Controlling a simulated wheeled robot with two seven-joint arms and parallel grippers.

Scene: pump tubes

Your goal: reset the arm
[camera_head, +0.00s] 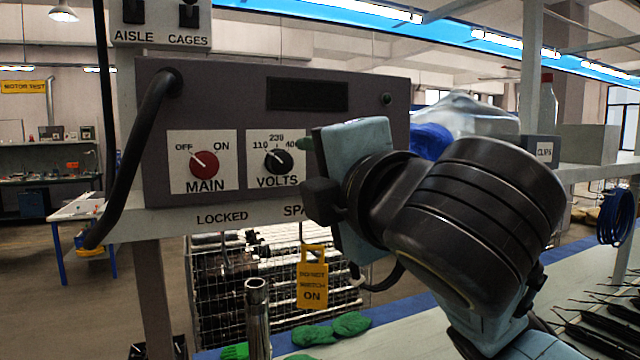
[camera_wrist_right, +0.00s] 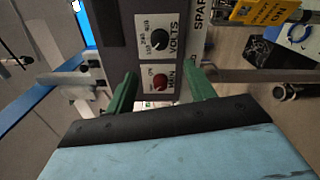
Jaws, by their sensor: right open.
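My right gripper (camera_head: 304,144) is in front of the right part of a grey control panel (camera_head: 225,85), beside the black VOLTS knob (camera_head: 279,162). In the right wrist view its two green fingers (camera_wrist_right: 160,88) stand apart, with nothing between them but the panel behind. The red MAIN knob (camera_wrist_right: 160,82) shows in that gap, and the VOLTS knob (camera_wrist_right: 160,39) lies beyond it. In the head view the MAIN knob (camera_head: 204,165) has its white mark toward OFF. My right arm hides the panel's lower right. My left gripper is not in view.
A yellow tag (camera_head: 312,286) hangs below the panel. A thick black cable (camera_head: 135,150) loops at its left. Green gloves (camera_head: 350,323) and a metal tube (camera_head: 257,318) are low in front. A CLIPS box (camera_head: 541,149) stands on the shelf at right.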

